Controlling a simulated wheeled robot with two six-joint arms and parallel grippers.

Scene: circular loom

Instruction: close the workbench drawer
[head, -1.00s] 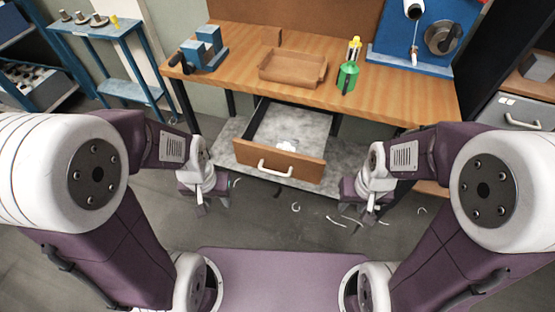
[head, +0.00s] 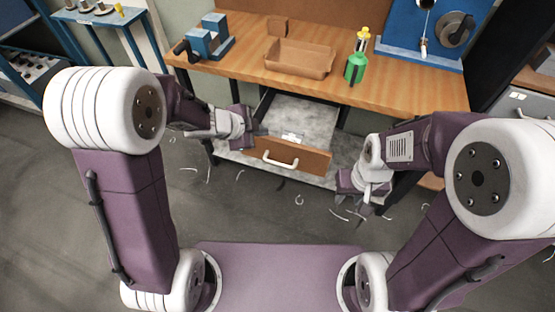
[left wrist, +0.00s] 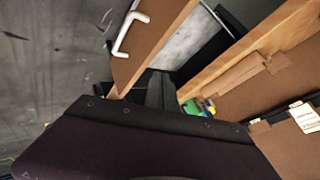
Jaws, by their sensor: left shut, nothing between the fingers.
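The workbench drawer (head: 312,158) stands pulled out below the bench top, with a brown wooden front and a white handle (head: 281,161). Its grey inside shows, with a small white item (head: 291,138) lying in it. My left gripper (head: 262,131) is shut and empty at the left end of the drawer front; whether it touches the front cannot be told. The left wrist view shows the drawer front (left wrist: 150,42) and handle (left wrist: 127,35) just beyond the gripper (left wrist: 158,88). My right gripper (head: 368,205) hangs to the right in front of the bench; its finger gap is too small to tell.
The workbench top (head: 390,95) carries a brown tray (head: 300,58), a green bottle (head: 356,68), a blue vise (head: 210,38) and a blue machine (head: 425,45). Pale shavings lie on the open floor.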

